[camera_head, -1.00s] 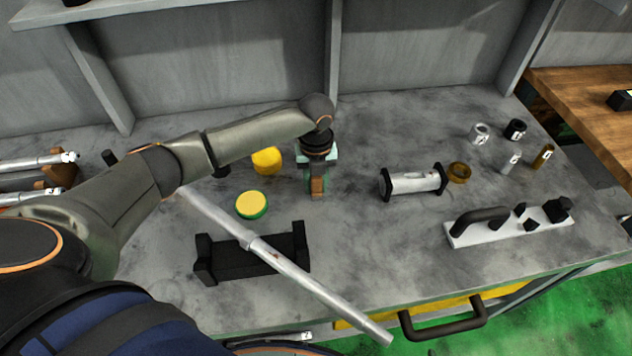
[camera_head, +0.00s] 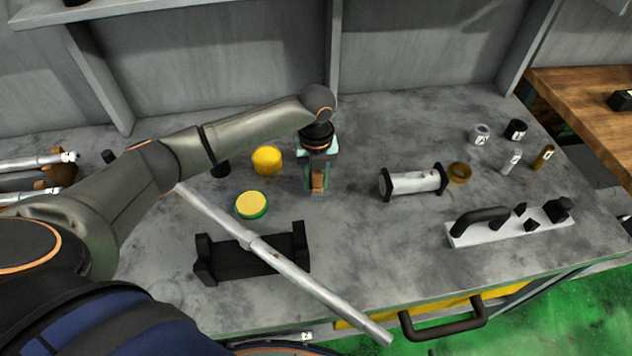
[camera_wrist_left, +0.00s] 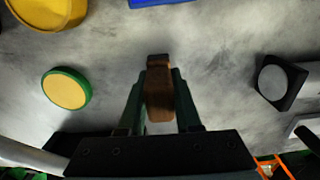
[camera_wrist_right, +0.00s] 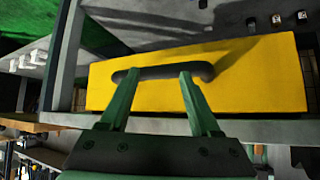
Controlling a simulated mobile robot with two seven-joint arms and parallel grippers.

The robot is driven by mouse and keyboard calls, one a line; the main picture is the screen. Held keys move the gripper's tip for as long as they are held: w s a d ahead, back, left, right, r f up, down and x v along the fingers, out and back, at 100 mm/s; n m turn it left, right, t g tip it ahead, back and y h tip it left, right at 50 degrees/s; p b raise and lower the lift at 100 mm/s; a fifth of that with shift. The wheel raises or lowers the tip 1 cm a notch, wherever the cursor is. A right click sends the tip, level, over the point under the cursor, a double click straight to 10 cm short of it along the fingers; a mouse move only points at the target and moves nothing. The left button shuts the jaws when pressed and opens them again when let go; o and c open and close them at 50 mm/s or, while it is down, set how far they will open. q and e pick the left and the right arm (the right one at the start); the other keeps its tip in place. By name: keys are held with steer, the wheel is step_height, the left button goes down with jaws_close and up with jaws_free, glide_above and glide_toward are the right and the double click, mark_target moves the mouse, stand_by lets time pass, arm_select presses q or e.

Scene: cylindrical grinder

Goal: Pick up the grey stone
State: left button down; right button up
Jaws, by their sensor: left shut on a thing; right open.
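My left gripper (camera_head: 317,178) is shut on a small brown block near the middle of the grey bench. In the left wrist view the brown block (camera_wrist_left: 159,92) sits upright between the green fingers of the left gripper (camera_wrist_left: 158,78). Whether the block touches the bench is hard to tell. It looks brown, and I cannot pick out a clearly grey stone. My right gripper (camera_wrist_right: 152,84) shows only in its own wrist view, open, its fingers by the dark handle (camera_wrist_right: 162,72) of a yellow drawer (camera_wrist_right: 245,75).
A long metal rod (camera_head: 310,284) lies across a black cradle (camera_head: 245,268) in front. Yellow round pieces (camera_head: 251,204) lie left of the gripper. A grey cylinder in a black-ended holder (camera_head: 412,183) and a white tool rack (camera_head: 480,234) stand right. The bench between is clear.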

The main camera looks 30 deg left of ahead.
arm_select(q)
steer(key=s+r, duration=1.1)
steer(key=s, duration=0.3)
steer(key=shift+a+r+p, duration=0.2)
steer(key=shift+a+p, duration=0.15)
steer(key=shift+p, duration=0.1)
arm_select(e)
steer(key=shift+r, duration=0.4)
arm_select(q)
steer(key=c, duration=1.2)
jaws_free()
steer(key=shift+c, duration=0.2)
jaws_close()
steer(key=shift+w, duration=0.15)
arm_select(e)
steer(key=shift+s+r, duration=0.1)
